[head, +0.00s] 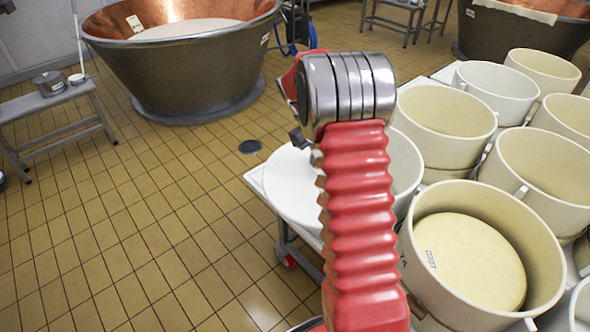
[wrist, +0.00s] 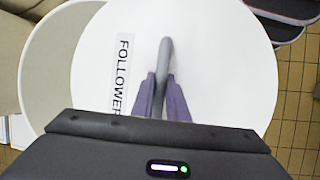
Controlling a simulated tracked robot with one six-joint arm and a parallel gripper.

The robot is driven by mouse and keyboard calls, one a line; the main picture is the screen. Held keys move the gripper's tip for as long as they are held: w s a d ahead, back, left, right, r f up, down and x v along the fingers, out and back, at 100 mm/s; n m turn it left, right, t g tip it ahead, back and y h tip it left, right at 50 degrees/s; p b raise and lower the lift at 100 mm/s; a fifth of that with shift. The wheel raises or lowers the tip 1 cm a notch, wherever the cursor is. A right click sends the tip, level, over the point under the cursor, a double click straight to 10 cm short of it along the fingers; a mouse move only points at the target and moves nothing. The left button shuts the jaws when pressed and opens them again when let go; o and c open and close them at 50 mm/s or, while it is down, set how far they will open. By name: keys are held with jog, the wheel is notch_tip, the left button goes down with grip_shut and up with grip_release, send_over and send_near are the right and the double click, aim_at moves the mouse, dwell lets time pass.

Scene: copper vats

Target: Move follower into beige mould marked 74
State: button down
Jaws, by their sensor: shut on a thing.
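The follower (head: 290,190) is a round white disc in the head view, partly hidden behind my arm. In the wrist view it fills the middle, with a label reading FOLLOWER (wrist: 124,75) and an upright-looking grey handle (wrist: 165,55). My gripper (wrist: 161,77) is shut on that handle; in the head view my arm hides its fingers. A beige mould (head: 545,262) at the front right holds a pale yellow cheese (head: 470,258) with a small printed mark.
Several beige and white moulds, including one beige (head: 445,118) and one white (head: 497,85), crowd the table at right. A pale rim (wrist: 30,75) shows under the follower's left side.

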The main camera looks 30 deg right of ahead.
jog(key=shift+n, duration=0.3)
jog(key=s+d, duration=0.2)
jog(key=d, duration=0.1)
jog(key=s+d, duration=0.2)
jog(key=d, duration=0.2)
jog(key=s+d, duration=0.2)
jog(key=d, duration=0.1)
jog(key=shift+s+d+r, duration=0.35)
jog(key=s+d+n, duration=0.1)
jog(key=s+d, duration=0.5)
jog(key=s, duration=0.5)
jog(key=s+d+r+n, duration=0.1)
jog(key=s+d, duration=0.5)
jog(key=s, duration=0.5)
jog(key=s+d+r+t+h, duration=0.1)
jog(key=s+d, duration=0.6)
jog(key=s, duration=0.3)
jog(key=shift+s+n, duration=0.4)
jog(key=shift+f, duration=0.2)
jog(key=shift+f, duration=8)
jog(key=shift+f, duration=0.65)
